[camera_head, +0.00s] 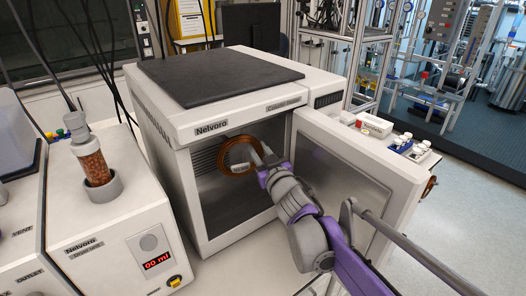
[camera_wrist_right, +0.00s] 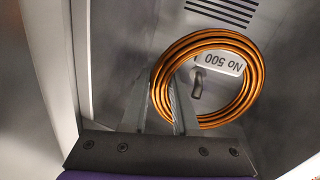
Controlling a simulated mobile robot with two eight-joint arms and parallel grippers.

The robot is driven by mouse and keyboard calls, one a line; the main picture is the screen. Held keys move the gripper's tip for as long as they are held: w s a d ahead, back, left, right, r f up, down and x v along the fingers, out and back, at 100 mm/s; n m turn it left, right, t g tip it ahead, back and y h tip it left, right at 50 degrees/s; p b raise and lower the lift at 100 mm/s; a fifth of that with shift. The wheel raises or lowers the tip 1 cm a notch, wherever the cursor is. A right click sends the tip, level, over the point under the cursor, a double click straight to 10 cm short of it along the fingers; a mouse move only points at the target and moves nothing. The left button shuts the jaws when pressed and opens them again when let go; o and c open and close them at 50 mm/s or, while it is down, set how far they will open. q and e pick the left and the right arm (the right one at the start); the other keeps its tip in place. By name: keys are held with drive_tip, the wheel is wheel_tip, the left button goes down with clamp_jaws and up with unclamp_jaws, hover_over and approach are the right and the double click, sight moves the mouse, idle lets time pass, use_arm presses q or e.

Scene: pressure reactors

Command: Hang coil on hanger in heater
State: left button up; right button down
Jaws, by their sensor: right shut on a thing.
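The coil (camera_head: 226,157) is a copper-coloured ring of several turns, inside the open heater (camera_head: 160,120). My right gripper (camera_head: 263,157) reaches in from the front right and is shut on the coil's rim. In the right wrist view the coil (camera_wrist_right: 255,75) lies in front of the heater's back wall, with my right gripper's fingers (camera_wrist_right: 174,98) at its lower-left rim. A dark hook-like hanger (camera_wrist_right: 197,86) shows inside the ring opening. I cannot tell whether the coil touches or rests on it. A label reading "No 500" (camera_wrist_right: 220,63) shows upside down in the ring. My left gripper is not in view.
The heater door (camera_head: 350,165) stands open to the right, close beside my right arm. Small boxes and vials (camera_head: 405,145) stand behind the door. The heater's floor (camera_head: 225,215) is clear.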

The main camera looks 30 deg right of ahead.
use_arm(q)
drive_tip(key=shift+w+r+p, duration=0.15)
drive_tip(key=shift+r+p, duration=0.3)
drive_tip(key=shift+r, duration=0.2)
use_arm(e)
drive_tip(key=shift+w+a, duration=0.15)
drive_tip(key=shift+w, duration=0.95)
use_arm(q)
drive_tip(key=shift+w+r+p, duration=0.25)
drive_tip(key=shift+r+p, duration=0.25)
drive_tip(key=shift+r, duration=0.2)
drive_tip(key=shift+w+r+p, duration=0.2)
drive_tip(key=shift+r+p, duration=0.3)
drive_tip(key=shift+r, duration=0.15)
use_arm(e)
drive_tip(key=w, duration=0.1)
drive_tip(key=w+f, duration=0.1)
drive_tip(key=w, duration=0.2)
drive_tip(key=shift+w+a+f, duration=0.15)
drive_tip(key=shift+w+a, duration=0.2)
drive_tip(key=c, duration=0.6)
unclamp_jaws()
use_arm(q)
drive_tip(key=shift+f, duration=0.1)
